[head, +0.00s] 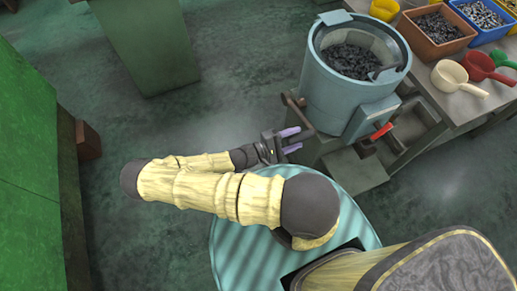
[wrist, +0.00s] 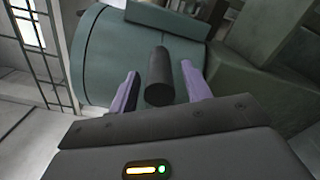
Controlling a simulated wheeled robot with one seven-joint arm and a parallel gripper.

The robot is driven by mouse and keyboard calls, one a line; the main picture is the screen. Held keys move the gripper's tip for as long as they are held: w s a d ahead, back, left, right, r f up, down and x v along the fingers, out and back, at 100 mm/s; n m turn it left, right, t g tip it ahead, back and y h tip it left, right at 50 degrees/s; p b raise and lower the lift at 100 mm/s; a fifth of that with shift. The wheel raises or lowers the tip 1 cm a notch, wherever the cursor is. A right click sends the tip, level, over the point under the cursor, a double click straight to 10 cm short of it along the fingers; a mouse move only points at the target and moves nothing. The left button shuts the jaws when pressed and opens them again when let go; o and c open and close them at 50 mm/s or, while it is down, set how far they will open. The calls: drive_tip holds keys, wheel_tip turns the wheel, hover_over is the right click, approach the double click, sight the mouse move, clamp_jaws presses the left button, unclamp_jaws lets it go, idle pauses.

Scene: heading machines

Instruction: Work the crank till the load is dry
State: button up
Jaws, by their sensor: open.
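The light-blue dryer drum (head: 340,98) stands at the upper right of the head view, its open top showing a load of dark metal pieces (head: 350,61). A brown crank (head: 294,104) sticks out from its left side. My gripper (head: 297,141) is open beside the drum, close to the crank's lower end. In the wrist view a dark cylindrical grip (wrist: 158,76), seemingly the crank's handle, stands between the two purple fingers, with visible gaps on both sides. Whether the load is wet or dry cannot be told.
A red lever (head: 380,132) is on the drum's front. A bench at right holds a brown bin (head: 432,30), a blue bin (head: 482,18), a cream scoop (head: 455,77) and a red scoop (head: 484,66). Green cabinets stand left. The floor between is clear.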

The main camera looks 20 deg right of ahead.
drive_tip(key=a+b, duration=0.2)
drive_tip(key=a, duration=1.5)
drive_tip(key=shift+w, duration=0.35)
wheel_tip(320, 180, up, 35)
drive_tip(key=w+d+m+t+y+p, duration=0.1)
drive_tip(key=m+y+p, duration=0.4)
drive_tip(key=y+p, duration=0.7)
drive_tip(key=w+t+y, duration=0.1)
drive_tip(key=t+y, duration=0.1)
drive_tip(key=y, duration=0.4)
drive_tip(key=shift+d+r+t, duration=0.2)
drive_tip(key=shift+d+t, duration=0.1)
